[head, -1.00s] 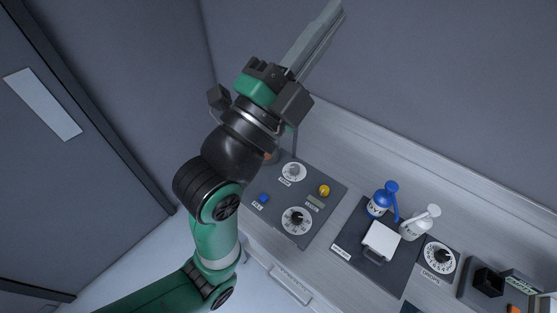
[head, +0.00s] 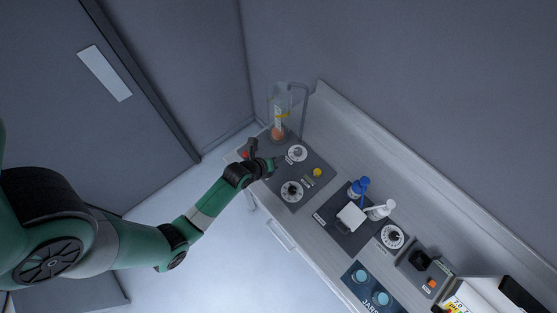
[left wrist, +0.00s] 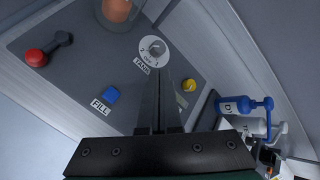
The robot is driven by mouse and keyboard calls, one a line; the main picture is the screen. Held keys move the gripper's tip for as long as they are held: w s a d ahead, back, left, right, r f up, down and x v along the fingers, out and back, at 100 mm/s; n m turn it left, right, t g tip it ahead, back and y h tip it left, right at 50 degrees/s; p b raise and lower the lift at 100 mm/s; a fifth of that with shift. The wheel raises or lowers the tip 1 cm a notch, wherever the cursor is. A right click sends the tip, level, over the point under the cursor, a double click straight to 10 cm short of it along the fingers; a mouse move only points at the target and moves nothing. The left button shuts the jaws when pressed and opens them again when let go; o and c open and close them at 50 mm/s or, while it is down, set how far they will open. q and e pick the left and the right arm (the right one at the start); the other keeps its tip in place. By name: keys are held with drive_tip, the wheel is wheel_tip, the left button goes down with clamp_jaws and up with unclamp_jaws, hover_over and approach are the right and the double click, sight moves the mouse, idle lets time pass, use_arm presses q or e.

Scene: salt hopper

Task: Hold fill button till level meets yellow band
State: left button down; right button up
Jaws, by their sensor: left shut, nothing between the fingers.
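The clear hopper tank (head: 272,104) stands at the far left end of the counter, with a yellow band (head: 282,115) around it. Orange-pink material (head: 278,132) sits low in it, its top below the band; its lower part also shows in the left wrist view (left wrist: 117,10). The blue FILL button (left wrist: 110,94) is on the dark panel; in the head view my arm hides it. My left gripper (left wrist: 161,72) is shut and empty above the panel, right of the button and apart from it in the picture. It also shows in the head view (head: 275,163). My right gripper is out of view.
A red-ended lever (left wrist: 37,57), the TANK dial (left wrist: 154,50) and a yellow button (left wrist: 189,85) share the panel. Further right are a blue pump bottle (head: 357,188), a white one (head: 381,210) and a white square box (head: 351,217). A wall stands behind.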

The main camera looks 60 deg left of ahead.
use_arm(q)
drive_tip(key=shift+n+g, duration=0.4)
drive_tip(key=s, duration=0.1)
drive_tip(key=s+p, duration=0.1)
drive_tip(key=s+a+r, duration=0.1)
drive_tip(key=s, duration=0.1)
drive_tip(key=shift+a+p, duration=0.1)
drive_tip(key=shift+p, duration=0.2)
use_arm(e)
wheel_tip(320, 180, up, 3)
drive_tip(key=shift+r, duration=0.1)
use_arm(q)
wheel_tip(320, 180, down, 8)
drive_tip(key=b, duration=0.7)
drive_tip(key=shift+w+r, duration=0.1)
drive_tip(key=shift+f+b, duration=0.45)
drive_tip(key=shift+b, duration=0.2)
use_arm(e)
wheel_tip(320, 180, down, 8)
use_arm(q)
drive_tip(key=shift+f, duration=0.45)
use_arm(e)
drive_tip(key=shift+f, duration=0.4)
use_arm(q)
drive_tip(key=shift+f+b, duration=0.5)
drive_tip(key=shift+b, duration=0.15)
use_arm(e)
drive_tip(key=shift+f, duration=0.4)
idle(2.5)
